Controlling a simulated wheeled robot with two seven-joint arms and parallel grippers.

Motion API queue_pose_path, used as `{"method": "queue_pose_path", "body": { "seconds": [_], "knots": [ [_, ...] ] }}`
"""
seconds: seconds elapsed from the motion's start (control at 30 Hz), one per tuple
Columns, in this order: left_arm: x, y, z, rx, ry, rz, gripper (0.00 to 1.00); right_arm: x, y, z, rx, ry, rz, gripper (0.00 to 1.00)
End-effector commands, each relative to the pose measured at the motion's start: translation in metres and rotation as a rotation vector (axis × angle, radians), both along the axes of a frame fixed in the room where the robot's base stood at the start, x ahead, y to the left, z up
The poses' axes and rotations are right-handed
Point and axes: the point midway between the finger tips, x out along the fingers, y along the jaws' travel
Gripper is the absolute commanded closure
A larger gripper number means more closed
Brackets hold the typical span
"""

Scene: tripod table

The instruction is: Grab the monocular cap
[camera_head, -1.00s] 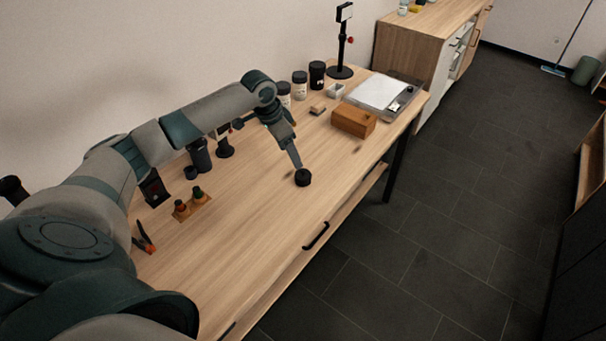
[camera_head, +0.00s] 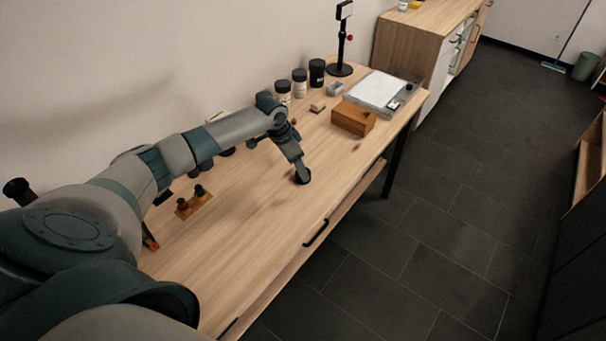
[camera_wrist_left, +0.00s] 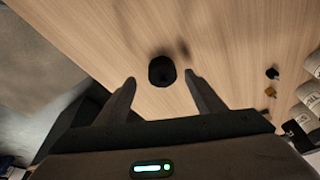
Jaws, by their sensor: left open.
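The monocular cap, a small black round piece, lies on the wooden table (camera_head: 245,235). In the head view the cap (camera_head: 303,179) is partly hidden behind my left gripper (camera_head: 300,172), whose fingers reach down right at it. In the left wrist view the cap (camera_wrist_left: 162,71) shows whole, between the lines of the two fingers and just beyond their tips. My left gripper (camera_wrist_left: 160,77) is open and empty, with a finger to each side. Whether a finger touches the cap cannot be told. My right gripper is not in view.
A wooden box (camera_head: 353,119) and a tray with a white sheet (camera_head: 376,90) stand farther right. Several dark jars (camera_head: 300,82) line the wall side. A small wooden holder (camera_head: 194,203) with bottles is at the left. The table's front stretch is clear.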

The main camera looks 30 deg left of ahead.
Motion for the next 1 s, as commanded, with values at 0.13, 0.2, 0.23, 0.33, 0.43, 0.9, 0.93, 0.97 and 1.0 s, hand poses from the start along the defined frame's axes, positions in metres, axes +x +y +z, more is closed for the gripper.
{"method": "queue_pose_path", "body": {
  "seconds": [0.13,0.2,0.23,0.33,0.43,0.9,0.93,0.97,1.0],
  "knots": [
    [0.005,-0.002,-0.006,-0.001,0.001,0.002,0.38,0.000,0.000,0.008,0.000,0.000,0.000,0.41],
    [0.008,-0.002,-0.012,-0.002,0.002,0.001,0.38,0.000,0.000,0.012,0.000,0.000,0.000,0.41],
    [0.010,-0.003,-0.014,-0.002,0.002,0.001,0.38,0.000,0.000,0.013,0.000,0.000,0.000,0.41],
    [0.014,-0.004,-0.023,-0.001,0.003,0.001,0.38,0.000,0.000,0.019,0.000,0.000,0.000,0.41],
    [0.017,-0.005,-0.034,-0.002,0.002,0.001,0.38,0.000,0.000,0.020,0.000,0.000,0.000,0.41],
    [0.020,-0.006,-0.045,0.000,0.000,0.000,0.38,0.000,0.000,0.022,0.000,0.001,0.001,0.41],
    [0.020,-0.006,-0.045,0.000,0.000,0.000,0.38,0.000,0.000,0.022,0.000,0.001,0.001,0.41],
    [0.020,-0.006,-0.045,0.000,0.000,0.000,0.38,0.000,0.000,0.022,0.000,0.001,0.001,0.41],
    [0.020,-0.006,-0.045,0.000,0.000,0.000,0.38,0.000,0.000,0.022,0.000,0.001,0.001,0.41]
  ]
}}
